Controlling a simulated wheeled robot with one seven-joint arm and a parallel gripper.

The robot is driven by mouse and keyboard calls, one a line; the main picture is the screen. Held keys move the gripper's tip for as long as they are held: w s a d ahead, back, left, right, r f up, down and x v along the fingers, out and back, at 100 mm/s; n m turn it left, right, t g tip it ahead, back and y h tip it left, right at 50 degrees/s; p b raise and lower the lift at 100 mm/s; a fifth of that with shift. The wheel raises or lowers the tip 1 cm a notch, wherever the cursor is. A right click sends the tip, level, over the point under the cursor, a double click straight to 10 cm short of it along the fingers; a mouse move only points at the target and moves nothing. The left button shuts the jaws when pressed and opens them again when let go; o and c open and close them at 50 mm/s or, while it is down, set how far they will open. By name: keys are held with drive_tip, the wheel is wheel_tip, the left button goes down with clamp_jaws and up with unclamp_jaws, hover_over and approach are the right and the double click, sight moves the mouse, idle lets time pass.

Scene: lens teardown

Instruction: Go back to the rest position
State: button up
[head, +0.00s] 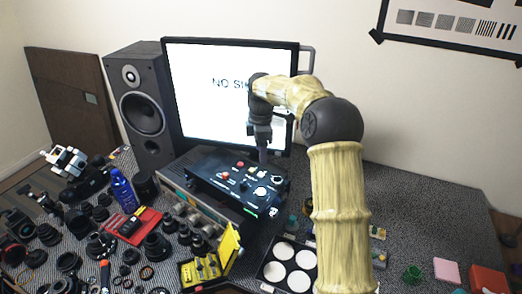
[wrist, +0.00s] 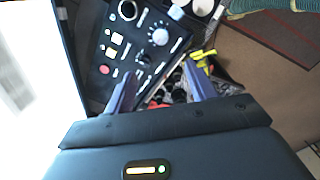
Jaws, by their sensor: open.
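My gripper (head: 263,152) hangs above the right part of the black control box (head: 215,185) in the head view, in front of the monitor. In the wrist view my gripper (wrist: 160,88) has its two bluish fingers spread apart, with nothing held between them. The black control box also shows in the wrist view (wrist: 128,50), with its knobs and colored buttons beyond the left finger. My gripper looks apart from the box, but the exact height is hard to tell.
A monitor (head: 205,85) and a black speaker (head: 140,105) stand at the back. Lens parts crowd the left of the desk. A yellow case (head: 212,262) and a tray of white discs (head: 290,262) lie in front. The desk right of my arm (head: 425,205) is mostly clear.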

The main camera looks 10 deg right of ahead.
drive_tip(key=shift+s, duration=0.1)
drive_tip(key=s+f+m+t, duration=0.1)
drive_tip(key=s+f+m, duration=0.2)
drive_tip(key=s+m, duration=0.5)
drive_tip(key=s+f+m+t, duration=0.1)
drive_tip(key=s+f+m, duration=0.2)
drive_tip(key=s+m, duration=0.6)
drive_tip(key=s, duration=1.2)
drive_tip(key=shift+s+t, duration=0.3)
drive_tip(key=shift+s, duration=0.1)
drive_tip(key=shift+r, duration=0.1)
